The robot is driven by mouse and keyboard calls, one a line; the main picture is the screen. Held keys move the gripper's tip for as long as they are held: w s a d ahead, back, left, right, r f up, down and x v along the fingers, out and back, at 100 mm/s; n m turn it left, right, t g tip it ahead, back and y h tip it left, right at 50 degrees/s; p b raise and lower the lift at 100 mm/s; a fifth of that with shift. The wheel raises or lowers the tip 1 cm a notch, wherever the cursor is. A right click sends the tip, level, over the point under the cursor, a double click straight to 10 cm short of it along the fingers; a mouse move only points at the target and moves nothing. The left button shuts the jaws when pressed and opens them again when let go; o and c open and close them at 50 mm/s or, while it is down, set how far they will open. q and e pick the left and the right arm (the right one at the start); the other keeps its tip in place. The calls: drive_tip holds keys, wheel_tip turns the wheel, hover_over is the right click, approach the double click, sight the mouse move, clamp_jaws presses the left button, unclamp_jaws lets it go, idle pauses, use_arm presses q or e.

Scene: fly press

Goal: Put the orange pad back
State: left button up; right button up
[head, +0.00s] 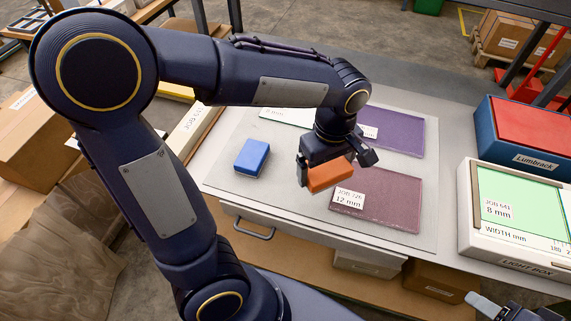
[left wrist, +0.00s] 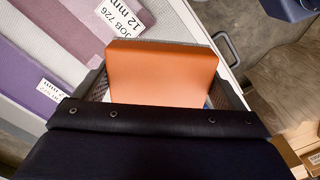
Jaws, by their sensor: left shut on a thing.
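The orange pad (head: 329,175) is a small block held between the fingers of my left gripper (head: 336,172). In the left wrist view the orange pad (left wrist: 162,72) sits across the jaws, with a finger on each side. It appears to be above the table near the left edge of the dark red sheet marked 12 mm (head: 378,199); I cannot tell its exact height. A blue pad (head: 252,157) lies on the grey mat to the left of the gripper. Part of my right gripper (head: 484,305) shows at the lower right corner, and its jaws are not clear.
A purple sheet (head: 399,133) lies behind the dark red one, and a pale sheet (head: 289,116) is partly hidden by my arm. A light box (head: 520,212) and a blue Lumbrack case (head: 521,149) stand at right. A drawer handle (head: 254,229) sticks out at the table front.

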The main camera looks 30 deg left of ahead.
use_arm(q)
drive_tip(key=w+a+f, duration=0.2)
drive_tip(key=a, duration=0.2)
hover_over(295, 167)
drive_tip(key=s+d, duration=0.2)
wheel_tip(295, 167, down, 5)
drive_tip(key=shift+a+f+p, duration=0.15)
drive_tip(key=shift+f+p, duration=0.05)
drive_tip(key=shift+p, duration=0.15)
drive_tip(key=shift+a+f, duration=0.2)
drive_tip(key=shift+f, duration=0.1)
drive_tip(key=shift+w+a+f, duration=0.1)
drive_tip(key=shift+a+f, duration=0.1)
drive_tip(key=shift+f, duration=1.55)
drive_tip(key=shift+f, duration=0.1)
drive_tip(key=shift+f, duration=0.15)
drive_tip(key=o, duration=0.7)
drive_tip(key=shift+r, duration=0.2)
